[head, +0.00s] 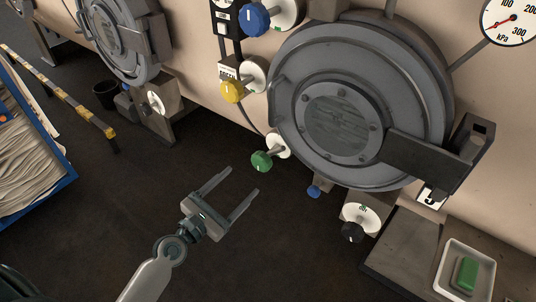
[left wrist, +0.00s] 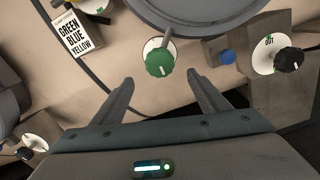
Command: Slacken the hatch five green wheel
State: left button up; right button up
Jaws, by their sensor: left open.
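The green wheel (head: 262,161) sticks out on a short stem from a round white plate (head: 278,146), at the lower left of the big grey round hatch (head: 365,110). My left gripper (head: 240,182) is open and empty in the head view, below and left of the green wheel and apart from it. In the left wrist view the green wheel (left wrist: 159,62) is just beyond the gap between the two open fingers (left wrist: 160,88), with a small white line on its face. My right gripper is in neither view.
Above it are a yellow wheel (head: 233,91) and a blue wheel (head: 256,19). A black knob (head: 352,231) and small blue knob (head: 314,191) sit right of the green one. A sign (left wrist: 78,33) reads GREEN BLUE YELLOW. A tray (head: 449,284) holds a green block (head: 466,274).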

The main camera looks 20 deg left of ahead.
aim_at(268, 156)
pick_arm(q)
jog(key=p+x, duration=0.2)
jog(key=x, duration=1.1)
jog(key=shift+w+d, duration=0.2)
jog(key=shift+w, duration=0.5)
jog(key=shift+c, duration=0.6)
jog(key=c, duration=0.9)
